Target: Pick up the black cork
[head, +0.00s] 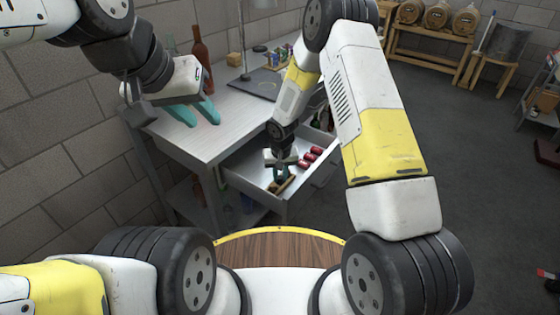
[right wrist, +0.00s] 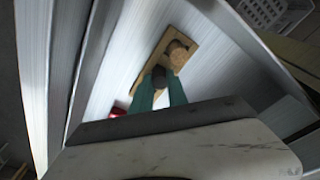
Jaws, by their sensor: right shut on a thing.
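The black cork (right wrist: 160,76) is between the teal fingertips of my right gripper (right wrist: 161,90) in the right wrist view. The gripper is shut on it. The cork is at or just above a small wooden holder (right wrist: 140,85); I cannot tell whether it is clear of it. A brown cork (right wrist: 178,52) stands on the holder's other end. In the head view my right gripper (head: 281,172) reaches down into the open drawer (head: 245,170), by the holder (head: 284,185); the black cork is too small to make out there. My left gripper (head: 196,112) is open and empty above the workbench.
Several red items (head: 311,156) lie in the drawer beside my right gripper; one red thing (right wrist: 118,110) shows in the right wrist view. The metal workbench (head: 215,135) carries a brown bottle (head: 201,62) and a dark mat (head: 255,84) at the back. The drawer walls are close around the gripper.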

